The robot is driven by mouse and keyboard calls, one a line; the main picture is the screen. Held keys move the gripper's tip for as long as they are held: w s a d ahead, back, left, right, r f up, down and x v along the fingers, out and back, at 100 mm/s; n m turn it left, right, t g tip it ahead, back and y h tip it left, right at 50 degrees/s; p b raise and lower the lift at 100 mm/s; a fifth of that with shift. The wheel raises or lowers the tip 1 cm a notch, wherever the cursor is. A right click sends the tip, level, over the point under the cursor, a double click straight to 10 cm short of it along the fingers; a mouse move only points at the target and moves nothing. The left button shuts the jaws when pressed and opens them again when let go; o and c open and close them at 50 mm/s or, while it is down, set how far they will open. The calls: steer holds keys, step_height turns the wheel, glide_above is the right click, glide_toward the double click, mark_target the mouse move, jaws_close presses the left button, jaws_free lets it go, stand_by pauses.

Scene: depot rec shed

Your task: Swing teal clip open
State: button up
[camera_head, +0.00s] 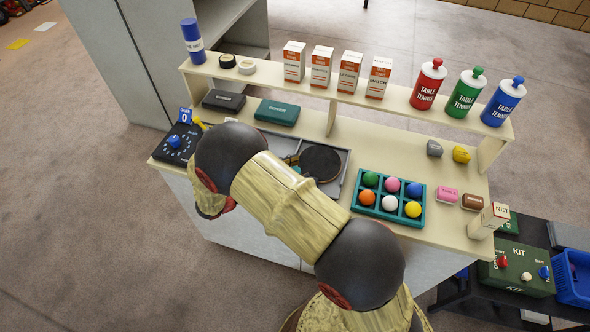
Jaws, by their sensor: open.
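My arm reaches from the bottom of the head view over the left part of the cream counter (420,152). Its end is hidden behind my own arm links, so I cannot see my gripper or what it is near. An open grey case (339,187) with a dark paddle (321,163) lies partly behind my arm. A small teal-green piece shows beside the paddle, but I cannot tell whether it is the teal clip. A closed teal case (277,112) lies farther back. No teal clip can be clearly made out.
A dial box (177,143) stands at the counter's left end. A teal ball tray (378,212) sits right of my arm. A raised shelf (390,102) at the back carries cartons and the red (428,85), green and blue canisters.

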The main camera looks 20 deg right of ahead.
steer(key=shift+a, duration=0.1)
steer(key=s+a, duration=0.1)
steer(key=a, duration=1)
steer(key=shift+s+a, duration=0.35)
